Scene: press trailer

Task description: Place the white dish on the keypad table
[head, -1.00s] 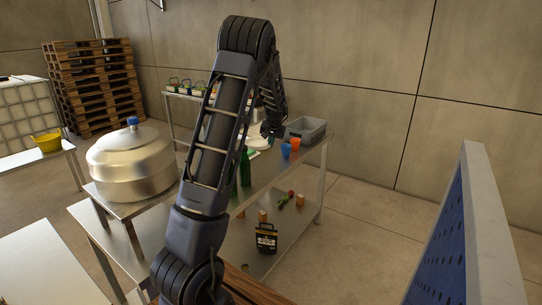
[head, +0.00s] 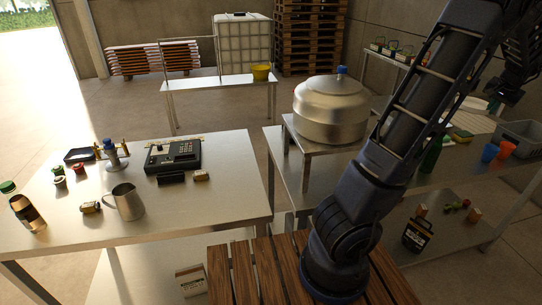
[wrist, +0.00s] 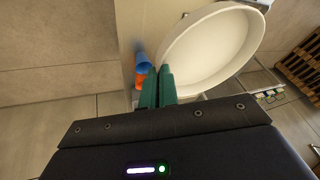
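The white dish (wrist: 215,48) is round, shallow and large in the wrist view, tilted with its inside showing. My gripper (wrist: 158,80) has its green fingers close together at the dish's left rim, one finger on each side. In the head view the dish (head: 474,104) shows partly behind my arm, held above the right-hand steel table, with my gripper (head: 507,97) at its right. The keypad table (head: 225,195) is the steel table at left, bearing a black keypad device (head: 173,157).
The keypad table also holds a metal jug (head: 127,203), a bottle (head: 25,211) and small items; its right and front parts are bare. Cups (head: 490,152) and a green bottle (head: 432,154) stand near my arm.

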